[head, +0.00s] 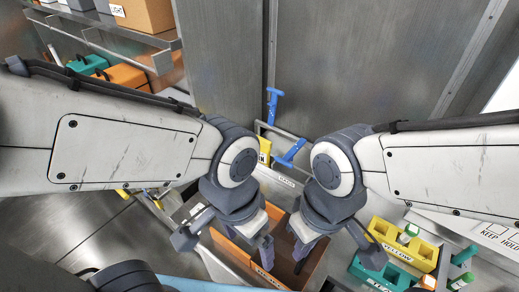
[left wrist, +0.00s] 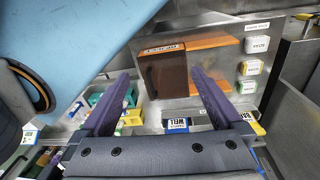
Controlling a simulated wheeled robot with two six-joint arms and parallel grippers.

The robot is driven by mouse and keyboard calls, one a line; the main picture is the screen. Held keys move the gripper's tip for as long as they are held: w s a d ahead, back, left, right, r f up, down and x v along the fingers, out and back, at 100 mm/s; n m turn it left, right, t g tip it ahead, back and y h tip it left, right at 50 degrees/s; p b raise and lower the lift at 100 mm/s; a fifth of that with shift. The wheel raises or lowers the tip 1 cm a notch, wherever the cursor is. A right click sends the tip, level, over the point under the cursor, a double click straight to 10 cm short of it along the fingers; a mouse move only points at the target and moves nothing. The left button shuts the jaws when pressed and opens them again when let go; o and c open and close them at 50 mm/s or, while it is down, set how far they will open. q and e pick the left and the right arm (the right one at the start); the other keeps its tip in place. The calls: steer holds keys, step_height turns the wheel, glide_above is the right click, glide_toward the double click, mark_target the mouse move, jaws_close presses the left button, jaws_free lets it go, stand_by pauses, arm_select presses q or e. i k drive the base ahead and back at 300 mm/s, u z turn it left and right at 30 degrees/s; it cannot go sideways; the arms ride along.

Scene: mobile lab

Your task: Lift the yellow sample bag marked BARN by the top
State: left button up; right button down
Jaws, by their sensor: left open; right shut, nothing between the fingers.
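A yellow item (head: 264,151) with the end of a dark marking, apparently "N", shows between my arms in the head view. My left arm hides the rest of it, so I cannot read the whole word. In the left wrist view, a yellow item with a blue-and-white label (left wrist: 249,117) shows beyond the right finger, its lettering partly cut off. My left gripper (head: 266,251) is open and empty, pointing down over an orange-brown box. Its spread fingers also show in the left wrist view (left wrist: 163,77). My right gripper (head: 300,252) is shut and empty beside it, apart from the yellow item.
The orange-brown box (head: 225,250) stands below the grippers. Blue handles (head: 272,105) rise near the yellow item at the back wall. A yellow block (head: 405,243) and a green tray (head: 362,274) are at right. A shelf (head: 110,40) with boxes is at upper left.

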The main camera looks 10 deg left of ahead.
mark_target(266, 145)
steer(key=k, duration=0.5)
steer(key=u, duration=1.85)
steer(key=i, duration=2.05)
steer(key=z, duration=3.75)
